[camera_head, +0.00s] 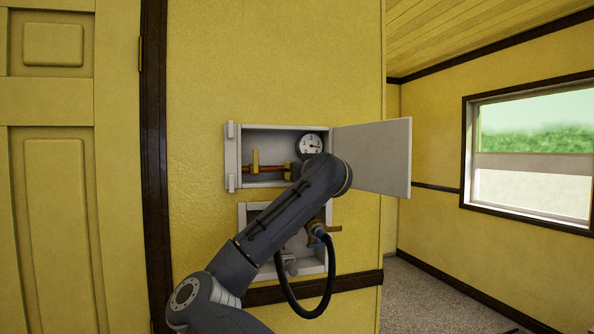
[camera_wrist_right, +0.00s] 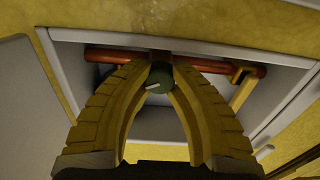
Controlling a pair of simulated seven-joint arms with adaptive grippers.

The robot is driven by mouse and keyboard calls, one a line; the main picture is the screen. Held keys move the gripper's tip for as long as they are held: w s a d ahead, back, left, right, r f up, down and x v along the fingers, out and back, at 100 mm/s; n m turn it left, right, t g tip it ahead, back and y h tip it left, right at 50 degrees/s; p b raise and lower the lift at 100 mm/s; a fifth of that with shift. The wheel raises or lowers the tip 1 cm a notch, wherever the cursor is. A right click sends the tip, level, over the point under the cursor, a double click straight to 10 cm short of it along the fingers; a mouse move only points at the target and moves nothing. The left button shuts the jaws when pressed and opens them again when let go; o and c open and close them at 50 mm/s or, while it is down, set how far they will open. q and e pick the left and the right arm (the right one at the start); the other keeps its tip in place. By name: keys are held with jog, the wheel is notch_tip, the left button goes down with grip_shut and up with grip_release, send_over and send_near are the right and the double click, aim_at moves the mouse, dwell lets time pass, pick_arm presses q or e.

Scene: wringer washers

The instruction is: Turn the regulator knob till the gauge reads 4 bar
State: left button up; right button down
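The pressure gauge (camera_head: 311,146) is a small round white dial in the open upper wall box. Its needle seems to point to the right, but the numbers are too small to read. The regulator knob (camera_wrist_right: 159,78) is dark green with a white pointer mark, in front of the red pipe. My right gripper (camera_wrist_right: 160,72) has its two yellow ribbed fingers closed in on both sides of the knob, seemingly touching it. In the head view my arm hides this gripper and the knob. My left gripper is in neither view.
The upper box door (camera_head: 375,157) stands open to the right. A red pipe (camera_head: 265,169) with a yellow valve handle (camera_head: 255,160) runs through the box. Below is a second box (camera_head: 245,214) with a brass tap and black hose (camera_head: 331,270), close under my arm.

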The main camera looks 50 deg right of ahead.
jog(key=shift+r, duration=0.2)
jog(key=m, duration=0.4)
jog(key=shift+r, duration=0.15)
jog(key=c, duration=1.3)
grip_release()
jog(key=shift+s, duration=0.15)
jog(key=shift+o, duration=1)
jog(key=v, duration=1.2)
jog(key=shift+f, duration=0.2)
